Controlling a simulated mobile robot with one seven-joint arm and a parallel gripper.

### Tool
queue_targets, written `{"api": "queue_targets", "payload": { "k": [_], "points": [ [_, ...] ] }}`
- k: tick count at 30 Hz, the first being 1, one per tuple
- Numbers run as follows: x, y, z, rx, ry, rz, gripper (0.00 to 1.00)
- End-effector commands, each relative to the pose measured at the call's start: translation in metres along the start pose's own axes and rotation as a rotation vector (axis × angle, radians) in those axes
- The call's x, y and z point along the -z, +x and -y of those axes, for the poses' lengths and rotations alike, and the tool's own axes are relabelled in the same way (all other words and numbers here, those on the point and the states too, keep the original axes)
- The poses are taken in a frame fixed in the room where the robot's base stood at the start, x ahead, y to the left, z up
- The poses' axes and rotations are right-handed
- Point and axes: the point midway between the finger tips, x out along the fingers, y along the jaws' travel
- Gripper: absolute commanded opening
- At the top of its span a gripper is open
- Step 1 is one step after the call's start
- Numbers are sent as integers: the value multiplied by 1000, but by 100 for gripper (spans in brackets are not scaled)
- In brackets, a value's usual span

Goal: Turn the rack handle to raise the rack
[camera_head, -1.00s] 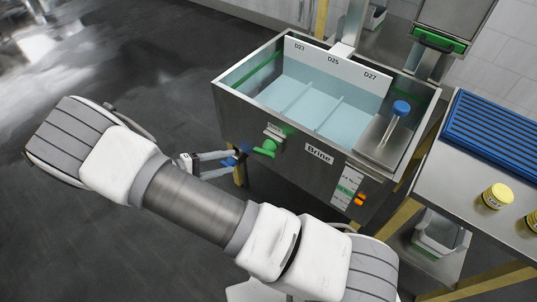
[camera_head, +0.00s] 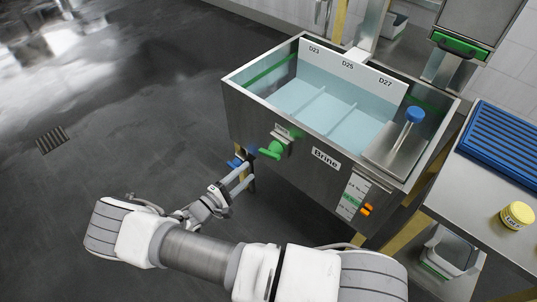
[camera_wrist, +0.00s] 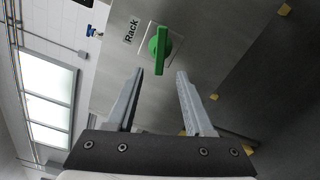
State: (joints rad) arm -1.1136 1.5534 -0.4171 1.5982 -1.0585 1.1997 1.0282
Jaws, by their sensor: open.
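The green rack handle (camera_head: 271,150) sits on the front wall of the steel brine tank (camera_head: 290,150), left of the "Brine" label. In the wrist view the handle (camera_wrist: 160,48) is on a plate beside the word "Rack", its lever in line with the gap between my fingers. My gripper (camera_head: 243,173) is open and empty, just below and left of the handle in the head view. In the wrist view my gripper's fingertips (camera_wrist: 160,72) stand apart on either side of the lever's near end; I cannot tell how far short of it they are.
Pale blue brine fills the tank, with a white divider board (camera_head: 352,72) marked D23, D25 and D27.

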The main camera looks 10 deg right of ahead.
Motion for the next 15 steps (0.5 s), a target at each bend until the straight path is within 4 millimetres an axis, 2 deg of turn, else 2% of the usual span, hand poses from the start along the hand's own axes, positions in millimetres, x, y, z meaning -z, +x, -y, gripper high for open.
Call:
{"api": "queue_targets", "payload": {
  "k": [1,9,15],
  "points": [
    [0,13,1,0,0,2,52],
    [0,71,2,0,1,3,52],
    [0,100,1,1,0,1,52]
  ]
}}
